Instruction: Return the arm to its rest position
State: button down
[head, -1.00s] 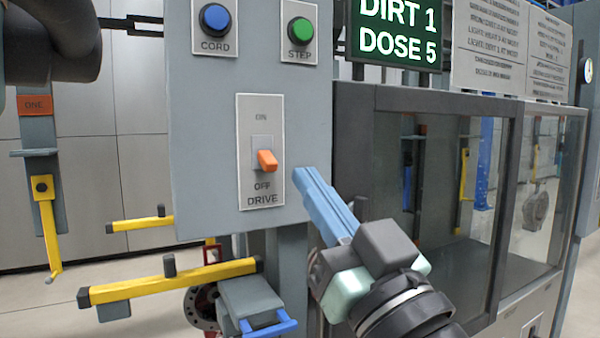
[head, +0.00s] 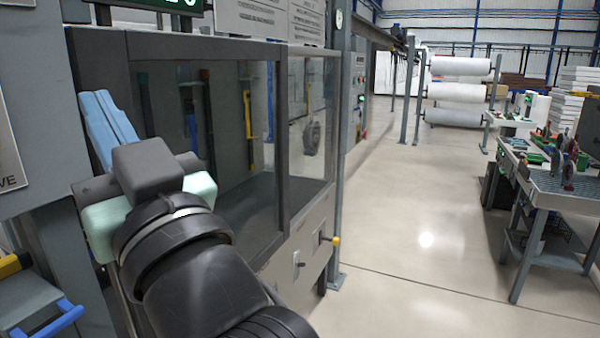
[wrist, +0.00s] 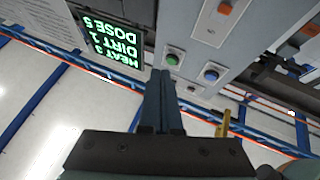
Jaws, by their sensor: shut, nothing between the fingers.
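My gripper (head: 95,100) is at the left of the head view, with its blue fingers together and nothing between them. It points up and away, in front of the dark frame at the left end of the glazed cabinet (head: 282,120). My dark wrist and forearm run down to the bottom edge. In the wrist view the shut fingers (wrist: 158,75) point up the picture towards the control panel, which shows upside down. A green button (wrist: 172,59), a blue button (wrist: 211,75) and an orange switch (wrist: 225,9) are on it, apart from the fingers.
A lit display (wrist: 108,42) is left of the fingertips in the wrist view. A blue-handled bracket (head: 48,318) is low at left. A yellow-tipped knob (head: 336,240) sticks out of the cabinet base. The floor (head: 430,230) is clear up to a workbench (head: 560,185) at right.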

jog(key=s+d+r+m+t+h+p, duration=0.2)
jog(key=d+r+m+t+h, duration=0.3)
jog(key=d+h, duration=0.4)
jog(key=s+d+r+m+t+h+p, duration=0.3)
jog(key=d+r+m+t+h, duration=0.2)
jog(key=d+r+h, duration=0.3)
jog(key=shift+d+r+t+h+p, duration=0.15)
jog(key=shift+d+t+h+p, duration=0.2)
jog(key=shift+t+h, duration=0.35)
jog(key=c, duration=1.5)
grip_release()
jog(key=shift+c, duration=0.2)
